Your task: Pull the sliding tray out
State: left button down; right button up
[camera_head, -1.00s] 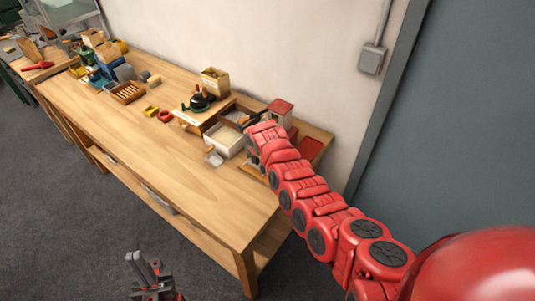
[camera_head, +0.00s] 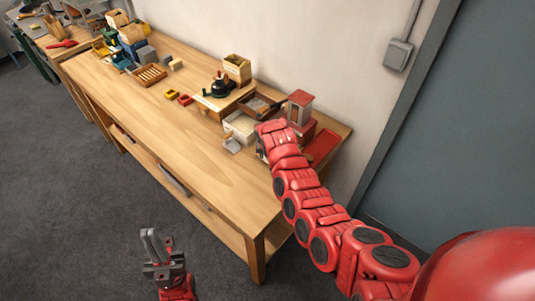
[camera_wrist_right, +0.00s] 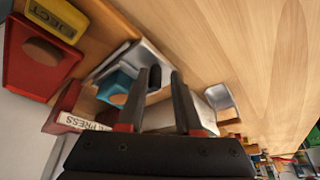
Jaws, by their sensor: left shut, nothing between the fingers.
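In the right wrist view, my right gripper (camera_wrist_right: 158,78) is open. Its two dark fingers stand apart over a pale metal tray-like piece (camera_wrist_right: 157,54), which may be the sliding tray. A black knob or handle (camera_wrist_right: 154,77) shows between the fingertips, beside a blue block (camera_wrist_right: 116,88). I cannot tell whether the fingers touch the handle. In the head view, my red right arm hides that gripper and tray. My left gripper (camera_head: 151,242) is shut and empty, over the floor before the bench.
The bench front is clear; a wall is behind.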

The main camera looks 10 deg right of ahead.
jog(key=shift+r, duration=0.1)
jog(key=d+b+v, duration=0.1)
jog(key=v, duration=1.6)
jog(key=shift+a+b, duration=0.4)
